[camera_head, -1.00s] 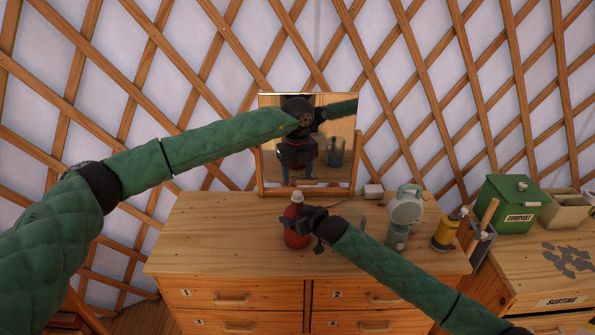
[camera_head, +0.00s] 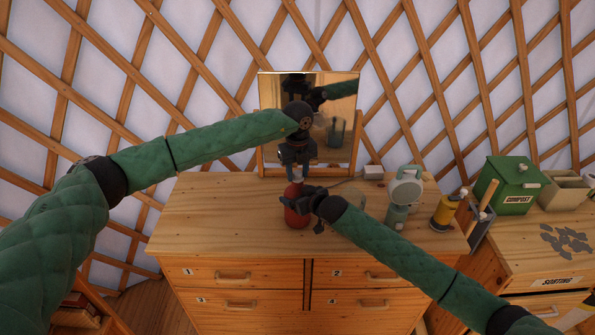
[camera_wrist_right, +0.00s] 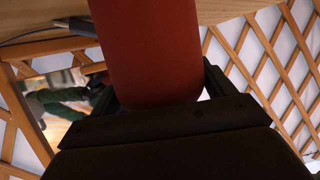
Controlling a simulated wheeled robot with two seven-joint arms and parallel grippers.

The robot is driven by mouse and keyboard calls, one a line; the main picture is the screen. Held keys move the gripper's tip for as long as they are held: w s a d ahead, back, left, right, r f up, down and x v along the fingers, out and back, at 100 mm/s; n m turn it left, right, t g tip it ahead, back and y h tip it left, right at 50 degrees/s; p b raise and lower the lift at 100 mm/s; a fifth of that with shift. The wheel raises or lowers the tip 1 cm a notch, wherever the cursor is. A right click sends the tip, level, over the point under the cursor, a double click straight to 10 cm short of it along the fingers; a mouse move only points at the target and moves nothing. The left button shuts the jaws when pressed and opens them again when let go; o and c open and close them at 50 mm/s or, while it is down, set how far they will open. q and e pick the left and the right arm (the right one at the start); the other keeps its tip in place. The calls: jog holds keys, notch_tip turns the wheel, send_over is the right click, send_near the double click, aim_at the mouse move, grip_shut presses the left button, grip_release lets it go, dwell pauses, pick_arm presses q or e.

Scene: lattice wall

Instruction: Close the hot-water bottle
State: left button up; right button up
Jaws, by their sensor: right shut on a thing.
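The red hot-water bottle (camera_head: 297,217) stands upright on the wooden dresser. Its pale top (camera_head: 297,179) shows just under my left gripper. My right gripper (camera_head: 291,204) is shut on the bottle's side from the right. In the right wrist view the red body (camera_wrist_right: 148,50) lies between the two dark fingers. My left gripper (camera_head: 297,174) points straight down over the bottle, with its fingertips at the pale top. I cannot tell whether its fingers touch the top or grip it. The bottle's neck is partly hidden by the grippers.
A mirror (camera_head: 340,100) stands behind the bottle. A pale green device with a round head (camera_head: 404,192) and a yellow container (camera_head: 444,213) stand to the right. A green compost box (camera_head: 515,183) is farther right. The dresser's left top (camera_head: 215,215) is clear.

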pick_arm(q)
jog(key=c, duration=0.4)
jog(key=shift+c, duration=0.2)
jog(key=m, duration=2.8)
jog(key=o, duration=1.1)
